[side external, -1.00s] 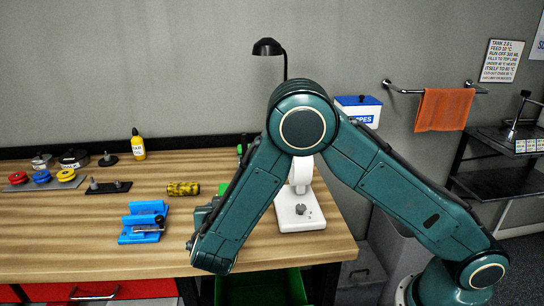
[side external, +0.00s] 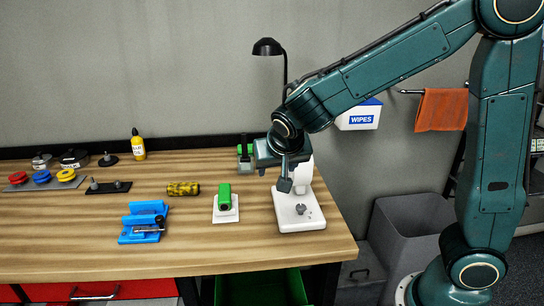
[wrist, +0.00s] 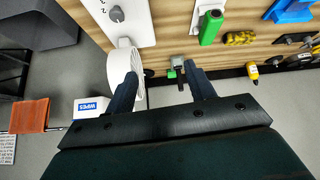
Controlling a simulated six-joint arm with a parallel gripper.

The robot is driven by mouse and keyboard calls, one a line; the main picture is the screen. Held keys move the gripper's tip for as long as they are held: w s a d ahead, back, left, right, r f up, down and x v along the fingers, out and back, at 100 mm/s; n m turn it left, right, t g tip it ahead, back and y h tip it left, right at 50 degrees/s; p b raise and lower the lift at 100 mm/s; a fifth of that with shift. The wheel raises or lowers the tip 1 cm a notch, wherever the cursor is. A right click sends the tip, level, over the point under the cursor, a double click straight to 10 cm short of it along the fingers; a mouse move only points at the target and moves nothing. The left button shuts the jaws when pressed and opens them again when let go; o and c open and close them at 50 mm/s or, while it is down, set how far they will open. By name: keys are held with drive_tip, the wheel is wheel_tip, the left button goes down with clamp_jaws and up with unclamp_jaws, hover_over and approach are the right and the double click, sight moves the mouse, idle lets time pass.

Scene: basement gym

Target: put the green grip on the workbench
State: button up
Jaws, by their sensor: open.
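A green grip (side external: 224,195), a short tube with a dark open end, sits on a small white block (side external: 226,216) on the workbench (side external: 90,240). In the wrist view the green grip (wrist: 211,27) is at the top, right of centre. My gripper (side external: 275,174) is open and raised beside the white machine's column, behind and to the right of the green grip and apart from it. In the wrist view my gripper (wrist: 161,82) has its fingers wide apart with nothing held between them.
The white machine (side external: 300,217) stands right of the green grip. A yellow-black cylinder (side external: 183,188) and a blue fixture (side external: 145,222) are left. A green-and-grey item (side external: 244,155) stands at the back, near my gripper. The front of the bench is clear.

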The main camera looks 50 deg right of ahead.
drive_tip(key=s+r+n+y, duration=0.2)
drive_tip(key=s+r+n, duration=0.1)
drive_tip(key=s, duration=0.8)
drive_tip(key=s+r+n+y, duration=0.3)
drive_tip(key=s+n, duration=0.1)
drive_tip(key=s, duration=0.7)
drive_tip(key=shift+a+n, duration=0.4)
drive_tip(key=shift+a, duration=0.05)
drive_tip(key=o, duration=1)
drive_tip(key=shift+r, duration=0.1)
